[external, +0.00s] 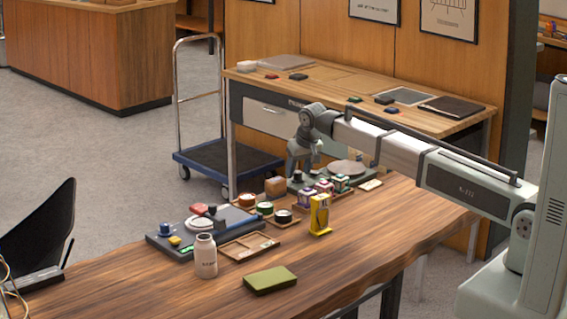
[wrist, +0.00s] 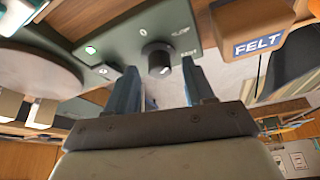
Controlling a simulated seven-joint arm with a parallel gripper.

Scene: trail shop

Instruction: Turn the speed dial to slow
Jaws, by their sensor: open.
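The speed dial (wrist: 157,58) is a dark round knob with a pale mark, on the front of a dark green machine (wrist: 112,42). Small white lettering is printed around the knob, including a "0"; the words are too small to read surely. My gripper (wrist: 159,70) is open, with one finger to each side of the knob and the tips close to it. I cannot tell whether either finger touches it. In the external view, my gripper (external: 302,168) points down over the left end of the machine, which has a round grey plate (external: 346,167); the gripper partly hides the dial area.
A brown block labelled "FELT" (wrist: 252,22) stands close right of the machine in the wrist view. Several small jars and boxes (external: 325,186) crowd the machine's front. A yellow stand (external: 320,215), white bottle (external: 206,257) and green box (external: 270,280) stand nearer; the front tabletop is mostly clear.

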